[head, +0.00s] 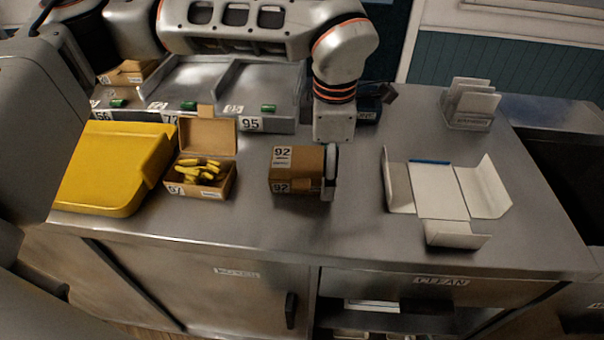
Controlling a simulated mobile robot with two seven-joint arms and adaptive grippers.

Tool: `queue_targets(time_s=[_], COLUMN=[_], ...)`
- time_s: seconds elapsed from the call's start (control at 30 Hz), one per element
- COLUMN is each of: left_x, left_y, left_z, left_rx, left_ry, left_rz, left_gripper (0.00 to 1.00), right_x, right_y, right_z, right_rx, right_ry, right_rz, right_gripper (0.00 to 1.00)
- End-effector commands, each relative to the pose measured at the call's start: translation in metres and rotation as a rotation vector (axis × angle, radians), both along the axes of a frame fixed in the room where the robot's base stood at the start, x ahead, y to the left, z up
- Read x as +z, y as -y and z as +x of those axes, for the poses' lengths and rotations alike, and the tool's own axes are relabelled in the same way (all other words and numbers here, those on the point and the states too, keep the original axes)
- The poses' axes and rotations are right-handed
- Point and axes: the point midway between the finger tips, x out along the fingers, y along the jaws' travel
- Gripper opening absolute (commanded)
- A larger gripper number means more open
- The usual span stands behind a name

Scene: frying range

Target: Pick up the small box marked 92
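The small brown box marked 92 (297,168) stands on the steel counter, left of the counter's middle, with a 92 label on its top and front. My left gripper (330,170) hangs down from the arm that comes in from the left. Its light and dark finger parts are at the box's right end and look close against it. The other finger is hidden or cannot be made out, so its grip is unclear. My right gripper is not in view.
An open box with yellow pieces (201,178) and a yellow container (112,170) stand to the left. Behind are steel bins, one marked 95 (251,124). An unfolded white carton (440,190) lies right; a card holder (469,105) stands behind it.

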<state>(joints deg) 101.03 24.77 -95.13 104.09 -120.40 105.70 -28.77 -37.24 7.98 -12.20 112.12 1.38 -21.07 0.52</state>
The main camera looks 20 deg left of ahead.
Motion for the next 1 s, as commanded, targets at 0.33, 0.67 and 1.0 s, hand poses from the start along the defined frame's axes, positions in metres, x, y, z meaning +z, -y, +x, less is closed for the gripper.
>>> queue_targets(time_s=[0.33, 0.67, 1.0], left_x=[-0.005, -0.004, 0.010], left_y=[0.000, 0.000, 0.000], left_z=[0.000, 0.000, 0.001], left_rx=[0.000, 0.000, 0.000], left_ry=[-0.001, 0.000, 0.002], left_rz=[0.000, 0.000, -0.001], left_gripper=[0.65, 0.30, 0.30], right_x=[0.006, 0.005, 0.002], right_y=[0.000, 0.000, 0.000], right_z=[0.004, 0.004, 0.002], right_rx=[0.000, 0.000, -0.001], right_ry=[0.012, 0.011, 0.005], right_rz=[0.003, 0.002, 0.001], right_gripper=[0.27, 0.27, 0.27])
